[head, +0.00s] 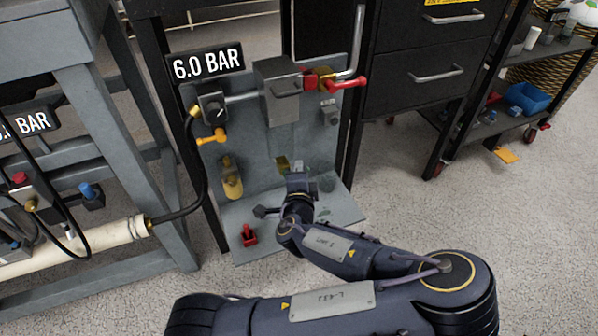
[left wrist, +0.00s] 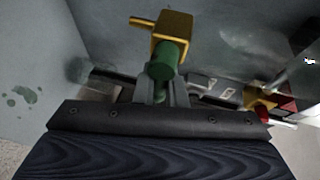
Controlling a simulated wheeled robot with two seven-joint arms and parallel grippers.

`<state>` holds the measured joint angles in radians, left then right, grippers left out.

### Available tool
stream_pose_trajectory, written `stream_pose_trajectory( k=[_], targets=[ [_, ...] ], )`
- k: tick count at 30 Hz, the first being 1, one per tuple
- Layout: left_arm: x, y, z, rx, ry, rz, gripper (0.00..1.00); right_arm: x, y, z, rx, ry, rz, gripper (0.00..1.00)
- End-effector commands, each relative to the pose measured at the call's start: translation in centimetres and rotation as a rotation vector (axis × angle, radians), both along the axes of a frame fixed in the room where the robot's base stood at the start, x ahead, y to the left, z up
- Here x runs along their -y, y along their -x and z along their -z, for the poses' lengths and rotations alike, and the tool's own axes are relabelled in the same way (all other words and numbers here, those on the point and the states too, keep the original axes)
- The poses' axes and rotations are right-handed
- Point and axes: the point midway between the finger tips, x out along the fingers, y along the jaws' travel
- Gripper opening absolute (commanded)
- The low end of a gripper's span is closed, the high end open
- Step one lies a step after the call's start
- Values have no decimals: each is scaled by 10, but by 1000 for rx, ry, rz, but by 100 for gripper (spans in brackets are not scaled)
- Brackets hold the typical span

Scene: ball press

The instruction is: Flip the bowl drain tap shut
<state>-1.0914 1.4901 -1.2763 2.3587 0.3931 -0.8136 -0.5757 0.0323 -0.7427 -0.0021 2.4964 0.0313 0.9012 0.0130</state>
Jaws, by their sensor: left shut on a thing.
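A small yellow block that looks like the bowl drain tap (head: 282,163) shows low on the grey panel, under the grey filter unit (head: 280,88). In the left wrist view the tap (left wrist: 172,30) has a thin yellow stub pointing left and a green round part (left wrist: 163,62) facing the camera. My left gripper (head: 299,183) is in front of the panel. In the left wrist view its fingers (left wrist: 162,92) are shut on the green part. My arm hides some of the tap in the head view. My right gripper is in neither view.
The panel (head: 245,150) also bears a yellow lever (head: 212,137), a yellow bottle-like part (head: 231,178) and a red-handled valve (head: 345,83). A red piece (head: 249,235) stands on the base plate. A black drawer cabinet (head: 428,60) is close at right.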

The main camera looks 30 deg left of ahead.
Motion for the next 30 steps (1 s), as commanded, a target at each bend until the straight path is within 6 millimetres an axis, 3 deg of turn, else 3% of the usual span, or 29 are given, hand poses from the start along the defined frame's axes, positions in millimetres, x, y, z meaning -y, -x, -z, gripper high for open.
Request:
stream_pose_trajectory(
  k=[3, 4, 9, 19, 30],
  targets=[
    [0, 0, 0, 1, 2, 1, 0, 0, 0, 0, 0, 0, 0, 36],
    [0, 0, 0, 1, 1, 1, 13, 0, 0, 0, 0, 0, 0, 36],
    [0, 0, 0, 1, 1, 1, 32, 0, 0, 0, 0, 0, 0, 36],
    [4, 5, -2, -1, 0, 2, 32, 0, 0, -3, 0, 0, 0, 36],
    [30, 57, -13, -1, -1, 3, 32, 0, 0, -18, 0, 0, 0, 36]
  ],
)
